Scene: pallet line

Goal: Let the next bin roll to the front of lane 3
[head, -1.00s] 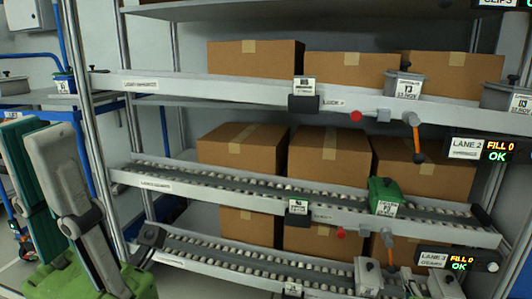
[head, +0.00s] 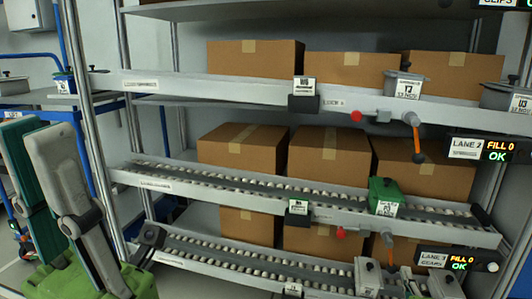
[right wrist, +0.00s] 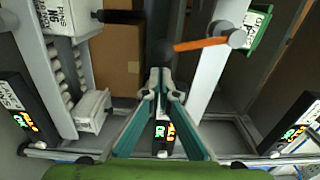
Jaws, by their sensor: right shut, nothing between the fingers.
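The lane 3 sign (head: 455,260) hangs below the front beam of the middle roller lane (head: 330,205) in the head view and reads FILL 0, OK. A green bin (head: 385,196) sits on that lane. An orange lever (head: 388,239) and a red knob (head: 341,233) are under the beam. Grey bins (head: 367,277) stand on the roller lane below. My left gripper (head: 45,190) is large at the left edge, clear of the rack; its jaw gap is unclear. In the right wrist view my right gripper (right wrist: 163,78) is shut and empty, near an orange-handled lever (right wrist: 200,43).
Cardboard boxes (head: 328,152) stand behind the lanes. The upper beam carries grey bins (head: 404,84) and another orange lever (head: 413,135). The lane 2 sign (head: 490,149) is at the right. Rack posts (head: 90,130) rise at the left. A green bin (right wrist: 258,30) and a white bin (right wrist: 93,110) flank my right gripper.

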